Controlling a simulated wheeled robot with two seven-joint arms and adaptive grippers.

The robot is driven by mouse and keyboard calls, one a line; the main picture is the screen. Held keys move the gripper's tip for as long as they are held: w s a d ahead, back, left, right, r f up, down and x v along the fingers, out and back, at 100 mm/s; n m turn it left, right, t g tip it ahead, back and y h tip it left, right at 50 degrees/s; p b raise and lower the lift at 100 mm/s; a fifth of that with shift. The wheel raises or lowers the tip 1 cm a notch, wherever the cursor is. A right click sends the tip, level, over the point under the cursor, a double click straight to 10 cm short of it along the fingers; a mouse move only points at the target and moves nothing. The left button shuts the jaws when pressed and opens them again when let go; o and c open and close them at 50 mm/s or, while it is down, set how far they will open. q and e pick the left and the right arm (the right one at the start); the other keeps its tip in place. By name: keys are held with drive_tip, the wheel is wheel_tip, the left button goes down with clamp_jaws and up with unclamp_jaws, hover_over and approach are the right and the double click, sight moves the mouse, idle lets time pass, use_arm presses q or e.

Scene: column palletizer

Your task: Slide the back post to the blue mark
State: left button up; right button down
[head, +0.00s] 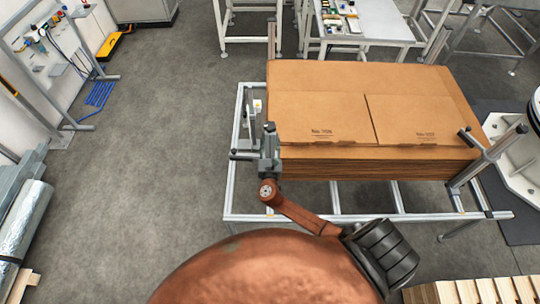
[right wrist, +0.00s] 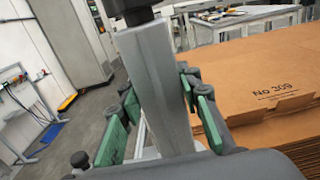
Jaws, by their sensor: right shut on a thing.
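A grey upright post (right wrist: 155,90) fills the middle of the right wrist view, with a dark cap on top. My right gripper (right wrist: 158,112) has its green-padded fingers on both sides of this post and is shut on it. In the head view my right gripper (head: 268,160) is at the near left corner of the cardboard stack (head: 360,105). The post there is partly hidden by the gripper. I cannot make out the blue mark. My left gripper is not in view.
The stack lies on an aluminium frame (head: 232,160). Other posts stand at the far left (head: 271,38), far right (head: 436,45) and near right (head: 494,148) of the stack. A white machine base (head: 520,165) is close on the right. The floor left of the frame is clear.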

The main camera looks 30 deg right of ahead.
drive_tip(key=shift+x, duration=0.95)
drive_tip(key=c, duration=1.8)
unclamp_jaws()
drive_tip(key=shift+r, duration=0.2)
drive_tip(key=o, duration=0.4)
drive_tip(key=shift+w+f, duration=0.2)
drive_tip(key=shift+s+a+f, duration=0.1)
drive_tip(key=shift+s+a, duration=0.25)
drive_tip(key=shift+s, duration=0.25)
drive_tip(key=v, duration=1.1)
drive_tip(key=shift+d, duration=0.1)
